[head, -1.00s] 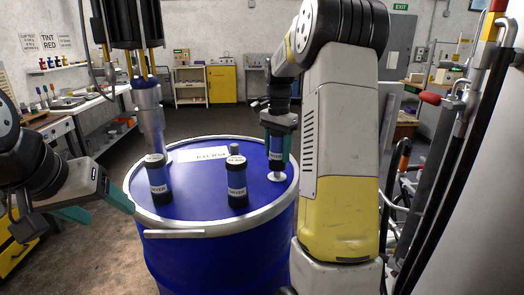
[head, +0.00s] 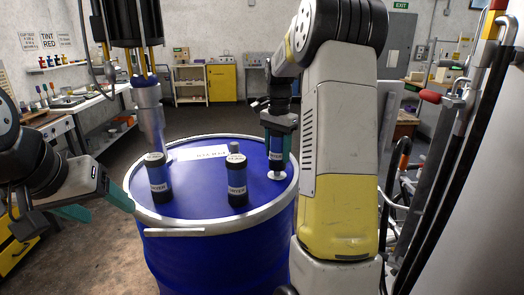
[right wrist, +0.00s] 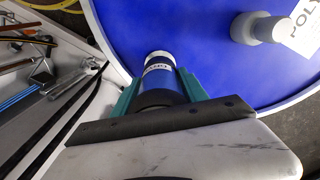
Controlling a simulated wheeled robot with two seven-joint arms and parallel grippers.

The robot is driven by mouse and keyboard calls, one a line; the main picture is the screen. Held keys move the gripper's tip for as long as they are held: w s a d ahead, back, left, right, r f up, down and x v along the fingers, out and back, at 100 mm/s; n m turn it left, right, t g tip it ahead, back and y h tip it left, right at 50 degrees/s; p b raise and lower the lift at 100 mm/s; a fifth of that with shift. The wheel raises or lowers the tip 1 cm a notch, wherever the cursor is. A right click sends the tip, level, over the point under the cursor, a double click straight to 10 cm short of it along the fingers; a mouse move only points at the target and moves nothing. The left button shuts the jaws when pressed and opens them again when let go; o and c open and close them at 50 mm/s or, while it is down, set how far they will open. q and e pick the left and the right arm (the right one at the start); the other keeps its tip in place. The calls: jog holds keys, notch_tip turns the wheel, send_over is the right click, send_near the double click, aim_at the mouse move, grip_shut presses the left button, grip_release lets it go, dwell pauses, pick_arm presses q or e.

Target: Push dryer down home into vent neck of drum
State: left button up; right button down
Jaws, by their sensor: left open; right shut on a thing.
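The blue drum (head: 215,255) stands upright in front of me. My right gripper (head: 277,148) is shut on a blue dryer (head: 276,143) with a white label, over the lid's right side. The dryer is upright, directly above a pale round fitting (head: 277,177), apparently the vent neck. I cannot tell how far it sits in. The right wrist view shows the dryer (right wrist: 162,75) between teal fingers; the neck is hidden there. My left gripper (head: 95,206) is open and empty, left of the drum.
Two similar dryers stand on the lid, one left (head: 157,178) and one in the middle (head: 237,181). A grey pump tube (head: 150,120) rises from the lid's back left. A small grey cylinder (head: 235,149) stands behind the middle dryer. Hoses and racks (head: 405,180) are at right.

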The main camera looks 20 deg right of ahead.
aim_at(277, 160)
jog(key=shift+f, duration=0.15)
jog(key=shift+f, duration=1.35)
jog(key=c, duration=0.5)
grip_release()
jog(key=shift+f, duration=0.1)
